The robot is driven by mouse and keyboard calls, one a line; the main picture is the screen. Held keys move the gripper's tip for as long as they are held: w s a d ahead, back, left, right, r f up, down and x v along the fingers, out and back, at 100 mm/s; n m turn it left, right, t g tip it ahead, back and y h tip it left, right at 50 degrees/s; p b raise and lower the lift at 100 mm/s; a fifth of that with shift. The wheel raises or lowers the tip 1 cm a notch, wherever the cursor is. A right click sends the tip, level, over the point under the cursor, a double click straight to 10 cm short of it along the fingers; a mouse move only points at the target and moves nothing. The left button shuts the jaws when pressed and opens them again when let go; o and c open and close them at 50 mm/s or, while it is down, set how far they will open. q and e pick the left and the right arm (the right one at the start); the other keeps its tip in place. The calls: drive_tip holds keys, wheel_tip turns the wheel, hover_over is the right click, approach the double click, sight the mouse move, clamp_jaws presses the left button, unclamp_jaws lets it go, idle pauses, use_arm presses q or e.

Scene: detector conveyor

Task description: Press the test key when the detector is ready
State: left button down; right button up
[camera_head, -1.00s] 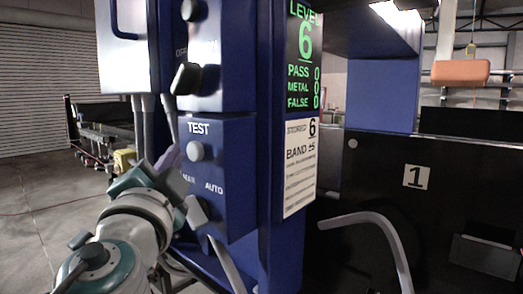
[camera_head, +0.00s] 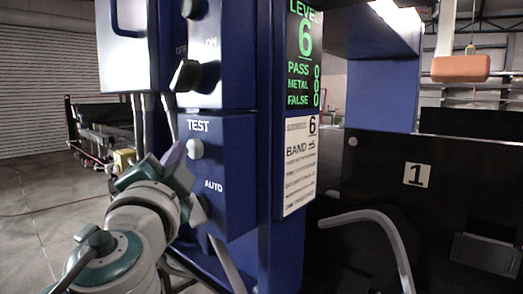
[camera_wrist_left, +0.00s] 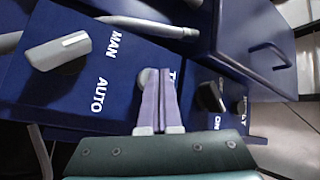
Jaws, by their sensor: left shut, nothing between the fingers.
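The test key is a round grey button (camera_head: 195,149) under the word TEST on the blue control box (camera_head: 232,180). It also shows in the wrist view (camera_wrist_left: 145,77), partly covered by my fingers. My left gripper (camera_head: 177,152) is shut and empty, its fingertips just left of the button in the head view. In the wrist view the fingertips (camera_wrist_left: 163,74) overlap the button's edge; I cannot tell whether they touch it. The green display (camera_head: 304,55) reads LEVEL 6, with PASS, METAL and FALSE at 0. A card (camera_head: 299,165) reads STORED 6 and a BAND value. My right gripper is out of view.
A MAN/AUTO selector (camera_wrist_left: 58,51) sits beside the key, and an OFF/ON knob (camera_head: 185,76) is above it. A bent grey rail (camera_head: 385,228) stands before the dark panel marked 1 (camera_head: 440,200). An orange block (camera_head: 460,68) hangs at the right.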

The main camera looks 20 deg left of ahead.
use_arm(q)
drive_tip(key=shift+w+d+b, duration=0.2)
drive_tip(key=shift+w+b, duration=0.15)
drive_tip(key=shift+w, duration=0.1)
idle(0.6)
drive_tip(key=shift+s, duration=0.15)
idle(0.3)
drive_tip(key=shift+s+a, duration=0.35)
drive_tip(key=shift+s, duration=0.45)
drive_tip(key=shift+s+a, duration=0.3)
drive_tip(key=shift+s, duration=0.45)
drive_tip(key=shift+s+a, duration=0.35)
drive_tip(key=shift+s, duration=0.4)
drive_tip(key=shift+s+a, duration=0.3)
drive_tip(key=shift+s, duration=0.45)
